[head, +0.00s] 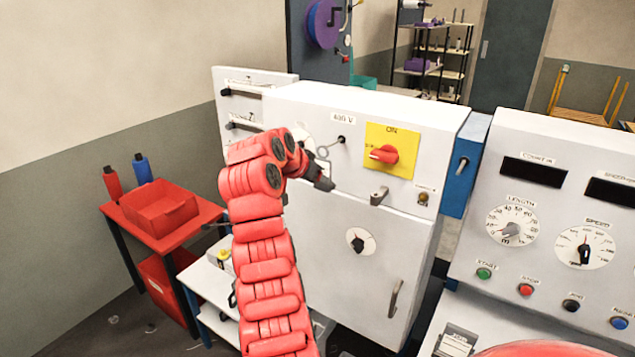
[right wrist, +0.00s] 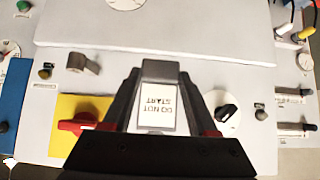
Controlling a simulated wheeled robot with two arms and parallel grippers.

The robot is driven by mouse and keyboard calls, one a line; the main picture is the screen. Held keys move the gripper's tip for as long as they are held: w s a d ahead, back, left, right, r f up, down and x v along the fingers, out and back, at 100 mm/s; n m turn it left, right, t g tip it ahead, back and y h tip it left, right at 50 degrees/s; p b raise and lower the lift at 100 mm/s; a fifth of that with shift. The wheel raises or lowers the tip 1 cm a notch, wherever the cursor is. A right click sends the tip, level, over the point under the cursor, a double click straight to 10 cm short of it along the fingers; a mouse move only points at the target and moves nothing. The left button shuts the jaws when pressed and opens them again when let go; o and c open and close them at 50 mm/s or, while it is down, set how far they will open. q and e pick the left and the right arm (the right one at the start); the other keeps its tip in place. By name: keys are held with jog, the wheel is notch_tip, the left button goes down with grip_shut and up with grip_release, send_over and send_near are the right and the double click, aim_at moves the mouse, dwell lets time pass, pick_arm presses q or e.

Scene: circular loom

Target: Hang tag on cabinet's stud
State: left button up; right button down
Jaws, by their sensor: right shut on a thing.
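My right gripper (head: 320,180) is at the front of the white cabinet (head: 330,225), left of the yellow switch panel. In the right wrist view my right gripper (right wrist: 160,110) is shut on a white tag (right wrist: 158,108) reading "DO NOT START", upside down there. In the head view a thin grey ring (head: 323,153) shows just above the gripper. The dark stud (head: 342,139) stands out beside the ring, below the "400 V" label. I cannot tell whether the ring is around the stud or only beside it. My left gripper is out of view.
The yellow panel (head: 402,140) with its red rotary switch is right of the stud. A metal latch (head: 379,195) sticks out below it. A control console (head: 560,200) stands at right, and a red table (head: 205,214) with a bin is at left.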

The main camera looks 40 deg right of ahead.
jog(key=shift+d, duration=0.2)
dwell(0.4)
jog(key=shift+w+d, duration=0.25)
jog(key=shift+d, duration=0.2)
jog(key=shift+w+d+r+p, duration=0.1)
jog(key=shift+w+d+p, duration=0.1)
jog(key=shift+d+p, duration=0.25)
jog(key=shift+d, duration=0.1)
dwell(0.3)
jog(key=shift+f+b, duration=0.3)
jog(key=shift+b, duration=0.1)
jog(key=c, duration=0.5)
grip_release()
jog(key=shift+c, duration=0.2)
jog(key=o, duration=0.4)
jog(key=shift+o, duration=0.2)
